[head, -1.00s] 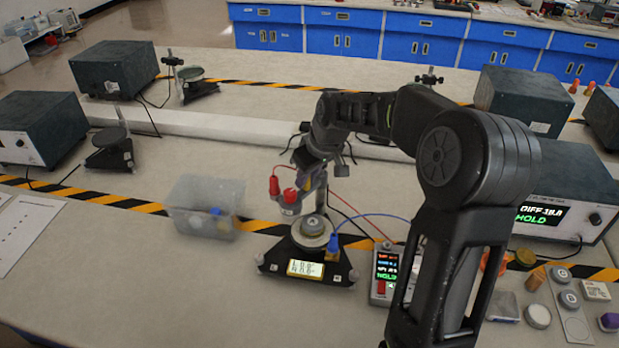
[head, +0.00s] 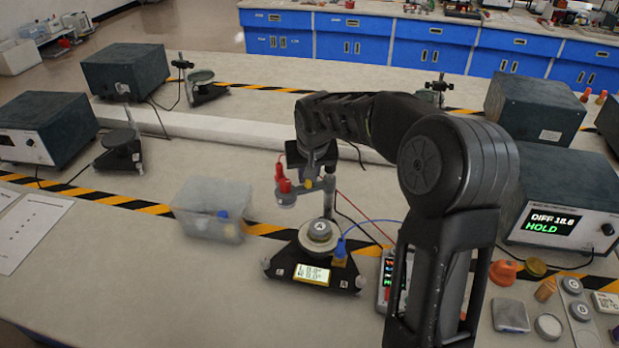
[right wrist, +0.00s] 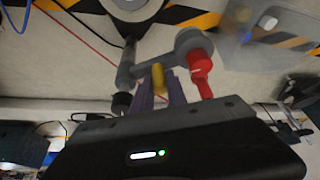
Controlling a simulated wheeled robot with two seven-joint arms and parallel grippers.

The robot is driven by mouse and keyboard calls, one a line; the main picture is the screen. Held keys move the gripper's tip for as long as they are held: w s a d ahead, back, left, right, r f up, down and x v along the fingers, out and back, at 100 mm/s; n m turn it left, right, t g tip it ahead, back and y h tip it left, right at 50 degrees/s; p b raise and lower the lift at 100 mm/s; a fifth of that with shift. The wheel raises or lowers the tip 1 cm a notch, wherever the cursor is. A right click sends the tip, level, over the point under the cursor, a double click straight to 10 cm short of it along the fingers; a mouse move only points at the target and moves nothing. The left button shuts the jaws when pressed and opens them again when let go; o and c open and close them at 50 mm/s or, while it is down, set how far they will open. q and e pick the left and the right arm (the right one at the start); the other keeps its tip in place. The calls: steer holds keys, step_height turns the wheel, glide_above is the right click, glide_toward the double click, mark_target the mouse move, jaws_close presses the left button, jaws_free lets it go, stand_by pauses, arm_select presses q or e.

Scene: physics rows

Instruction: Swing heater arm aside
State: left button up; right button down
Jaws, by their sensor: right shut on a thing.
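The heater arm (head: 305,187) is a grey bar on an upright post, with a red-topped head (head: 284,190) at its left end. In the right wrist view it is a grey arm (right wrist: 150,63) with a red part (right wrist: 200,70) and a yellow knob (right wrist: 158,78). My right gripper (right wrist: 160,88) is shut on the yellow knob between its purple fingers. The head hangs left of and behind the round plate (head: 320,246), clear of it. A grey weight marked A (head: 320,228) sits on that plate, above a black base with a lit display (head: 312,273). My left gripper is out of view.
A clear plastic box (head: 212,210) stands left of the stand. A handheld meter (head: 388,270) with red and blue leads is at right, partly behind my arm. A control unit (head: 562,205) reads HOLD. Free bench lies in front.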

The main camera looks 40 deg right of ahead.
mark_target(306, 181)
steer(key=shift+w+d+m+g+h+b, duration=0.15)
steer(key=shift+w+m+h+b, duration=0.2)
steer(key=shift+m, duration=0.45)
steer(key=shift+w+d+m+g+h+b, duration=0.2)
steer(key=shift+w+m, duration=0.25)
steer(key=shift+m, duration=0.35)
steer(key=shift+r, duration=0.1)
steer(key=c, duration=1.3)
jaws_free()
steer(key=p+v, duration=0.3)
steer(key=v, duration=0.4)
steer(key=shift+w, duration=0.1)
steer(key=shift+a+r, duration=0.1)
steer(key=shift+r, duration=0.25)
